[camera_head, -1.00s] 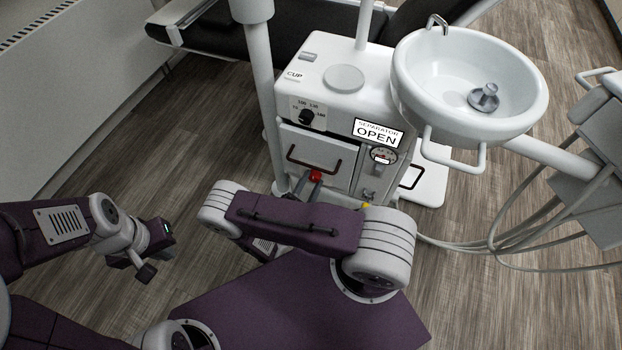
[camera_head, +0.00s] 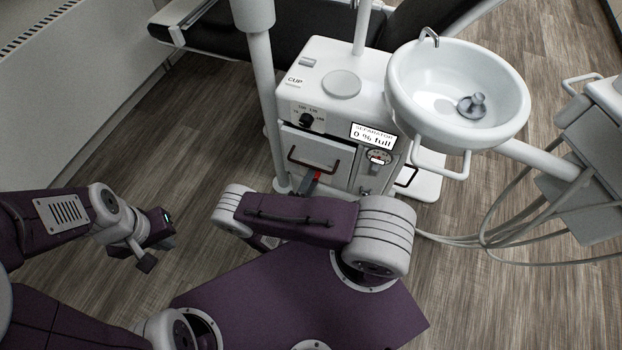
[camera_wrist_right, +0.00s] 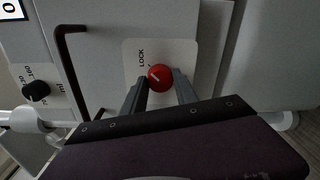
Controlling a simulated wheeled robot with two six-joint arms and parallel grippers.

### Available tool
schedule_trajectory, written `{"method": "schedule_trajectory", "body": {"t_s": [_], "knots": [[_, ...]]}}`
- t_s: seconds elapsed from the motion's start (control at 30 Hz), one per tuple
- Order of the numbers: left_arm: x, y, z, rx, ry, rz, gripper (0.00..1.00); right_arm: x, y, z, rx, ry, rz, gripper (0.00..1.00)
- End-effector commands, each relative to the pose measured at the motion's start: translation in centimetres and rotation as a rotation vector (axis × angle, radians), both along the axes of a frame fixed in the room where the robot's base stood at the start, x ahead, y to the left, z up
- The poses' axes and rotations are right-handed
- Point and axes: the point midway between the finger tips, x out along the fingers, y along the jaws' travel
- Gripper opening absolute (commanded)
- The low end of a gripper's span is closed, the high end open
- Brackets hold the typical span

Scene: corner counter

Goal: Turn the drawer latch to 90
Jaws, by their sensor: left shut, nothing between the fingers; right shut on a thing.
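The drawer latch is a round red knob (camera_wrist_right: 160,77) with a pale pointer mark, on a white plate (camera_wrist_right: 133,66) printed LOCK. The mark sits slantwise in the right wrist view; its exact angle is too small to read. In the right wrist view my right gripper (camera_wrist_right: 160,88) is shut on the knob, one finger on each side. My left gripper (camera_head: 148,262) is shut and empty, over the floor at left, away from the cabinet.
The drawer's dark handle (camera_head: 313,165) is close to the latch. A black dial (camera_head: 306,121) and a lit sign (camera_head: 372,137) reading SEPARATOR 0 % full are on the cabinet. A white basin (camera_head: 455,85) overhangs at right, with hoses beyond. The floor at left is open.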

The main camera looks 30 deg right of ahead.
Motion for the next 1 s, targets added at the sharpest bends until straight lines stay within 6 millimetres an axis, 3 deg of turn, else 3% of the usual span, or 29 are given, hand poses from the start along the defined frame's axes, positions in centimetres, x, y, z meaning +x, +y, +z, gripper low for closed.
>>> {"method": "schedule_trajectory", "body": {"t_s": [0.63, 0.67, 0.7, 1.0], "knots": [[0.0, 0.0, 0.28, 0.0, 0.0, 0.0, 0.0, 0.0, 0.0, -0.05, 0.029, -0.032, 0.0, 0.0], [0.0, 0.01, 0.28, 0.0, 0.0, 0.0, 0.0, 0.0, 0.0, -0.05, 0.028, -0.031, 0.0, 0.43], [0.0, 0.0, 0.28, 0.0, 0.0, 0.0, 0.0, 0.0, 0.0, -0.05, 0.028, -0.031, 0.0, 0.54], [0.0, 0.01, 0.27, 0.0, 0.0, 0.0, 0.0, 0.01, 0.02, -0.03, 0.027, -0.031, 0.0, 0.56]]}}
